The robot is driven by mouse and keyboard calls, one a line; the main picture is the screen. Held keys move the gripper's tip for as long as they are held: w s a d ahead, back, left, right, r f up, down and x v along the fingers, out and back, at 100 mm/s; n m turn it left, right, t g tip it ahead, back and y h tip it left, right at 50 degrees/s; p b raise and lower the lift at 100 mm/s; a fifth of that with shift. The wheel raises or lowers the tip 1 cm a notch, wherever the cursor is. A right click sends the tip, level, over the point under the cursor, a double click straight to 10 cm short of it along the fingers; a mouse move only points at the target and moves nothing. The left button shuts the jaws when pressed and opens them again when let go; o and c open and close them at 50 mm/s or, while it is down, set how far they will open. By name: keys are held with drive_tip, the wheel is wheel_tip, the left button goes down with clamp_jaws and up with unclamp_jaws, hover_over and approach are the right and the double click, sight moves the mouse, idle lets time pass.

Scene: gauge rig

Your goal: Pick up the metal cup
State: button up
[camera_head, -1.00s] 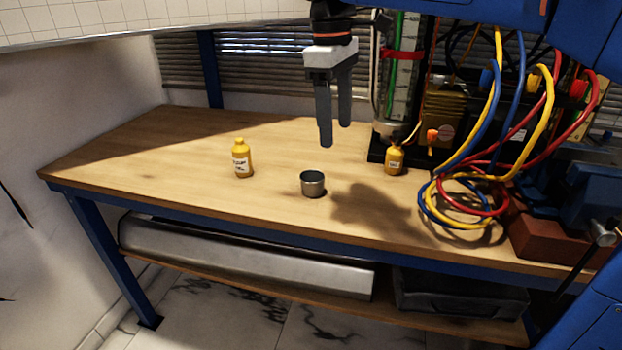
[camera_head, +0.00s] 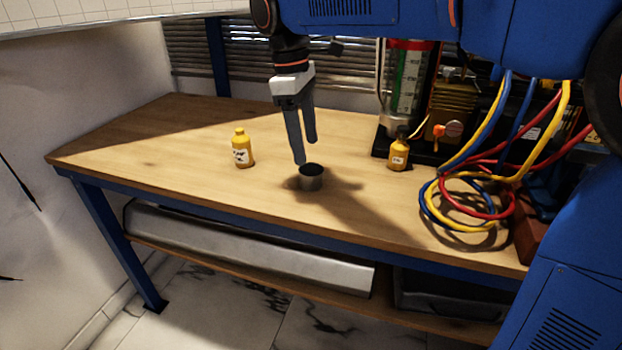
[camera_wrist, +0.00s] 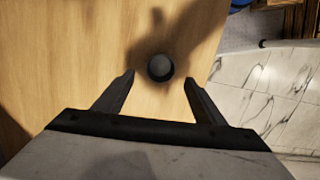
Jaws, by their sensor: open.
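The metal cup (camera_head: 311,179) is a small grey open-topped cup standing upright on the wooden table. My gripper (camera_head: 306,152) points down just above and slightly behind the cup, with its fingers apart and nothing between them. In the wrist view the cup (camera_wrist: 160,68) shows from above as a dark round opening, just beyond the fingertips and roughly centred between them. The gripper (camera_wrist: 158,77) is open there too. The fingers do not appear to touch the cup.
A yellow bottle (camera_head: 242,149) stands left of the cup, and another yellow bottle (camera_head: 398,156) stands right, by the gauge rig (camera_head: 408,85). Coiled coloured hoses (camera_head: 470,205) lie at the right. The wooden table (camera_head: 150,135) is clear at the left.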

sight(311, 171)
drive_tip(key=shift+s+d+f, duration=0.1)
drive_tip(key=shift+d+f, duration=0.1)
drive_tip(key=shift+f, duration=1.15)
drive_tip(key=shift+s+d+f, duration=0.1)
drive_tip(key=shift+d+f, duration=0.15)
drive_tip(key=shift+f, duration=1.05)
drive_tip(key=shift+s+d+f, duration=0.1)
drive_tip(key=shift+d+f, duration=0.1)
drive_tip(key=shift+f, duration=1.15)
drive_tip(key=c, duration=1.1)
